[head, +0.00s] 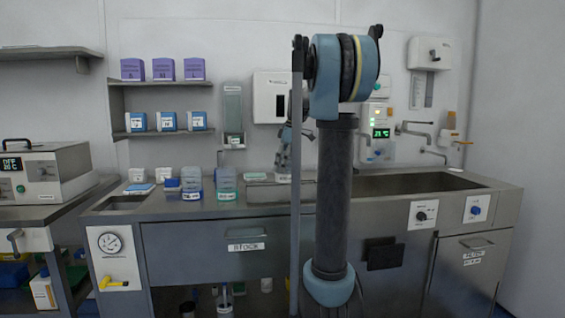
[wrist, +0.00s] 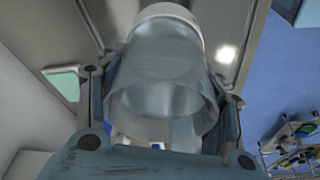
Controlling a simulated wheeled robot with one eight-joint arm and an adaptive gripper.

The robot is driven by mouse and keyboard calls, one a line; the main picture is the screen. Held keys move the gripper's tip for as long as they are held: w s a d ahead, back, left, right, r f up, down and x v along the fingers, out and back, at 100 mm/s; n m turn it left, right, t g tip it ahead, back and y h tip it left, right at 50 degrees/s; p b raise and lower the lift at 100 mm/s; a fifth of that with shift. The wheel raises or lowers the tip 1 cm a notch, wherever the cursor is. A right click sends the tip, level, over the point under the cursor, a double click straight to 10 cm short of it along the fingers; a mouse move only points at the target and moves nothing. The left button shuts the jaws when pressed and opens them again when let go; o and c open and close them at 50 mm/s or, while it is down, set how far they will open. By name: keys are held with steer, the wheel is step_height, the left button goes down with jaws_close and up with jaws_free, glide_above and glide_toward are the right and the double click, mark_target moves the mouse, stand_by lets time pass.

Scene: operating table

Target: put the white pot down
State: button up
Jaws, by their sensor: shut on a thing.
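The white pot (wrist: 160,60) has a clear, greyish body and a white band at its far end. In the wrist view it fills the space between the two fingers of my gripper (wrist: 164,84), which is shut on its sides. In the head view my gripper (head: 284,160) points down over the back of the steel counter, partly hidden by my own arm. The white end of the pot (head: 284,178) shows just below it, close to the counter top. I cannot tell whether the pot touches the counter.
A blue-marked pot (head: 192,184) and a green-marked pot (head: 226,184) stand on the counter to the left. A sink basin (head: 420,182) lies to the right. A soap dispenser (head: 233,110) hangs on the wall behind. Small boxes (head: 164,174) sit at the counter's left.

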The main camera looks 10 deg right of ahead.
mark_target(283, 175)
steer(key=shift+s+d+x, duration=0.1)
steer(key=shift+d+x, duration=0.05)
steer(key=shift+x, duration=0.65)
steer(key=shift+s+d+x, duration=0.1)
steer(key=shift+d+x, duration=0.05)
steer(key=shift+x, duration=0.6)
steer(key=shift+s+d+x, duration=0.1)
steer(key=shift+d+x, duration=0.05)
steer(key=shift+x, duration=0.65)
steer(key=shift+f, duration=0.15)
steer(key=o, duration=1.2)
steer(key=shift+f, duration=0.1)
steer(key=v, duration=1.2)
steer(key=s+f+m+h, duration=0.1)
steer(key=s+f+m, duration=0.3)
steer(key=s+f, duration=0.7)
steer(key=s+a+f+m+h, duration=0.1)
steer(key=s+f+m, duration=0.4)
steer(key=s+f, duration=0.5)
steer(key=s+f+m+t, duration=0.1)
steer(key=s+f+m, duration=0.3)
steer(key=s+f, duration=0.7)
steer(key=shift+s+a+f+h, duration=0.15)
steer(key=shift+s+a+h, duration=0.05)
steer(key=shift+s, duration=0.75)
steer(key=shift+s+a+f+h, duration=0.15)
steer(key=shift+s+a+h, duration=0.05)
steer(key=shift+s, duration=0.75)
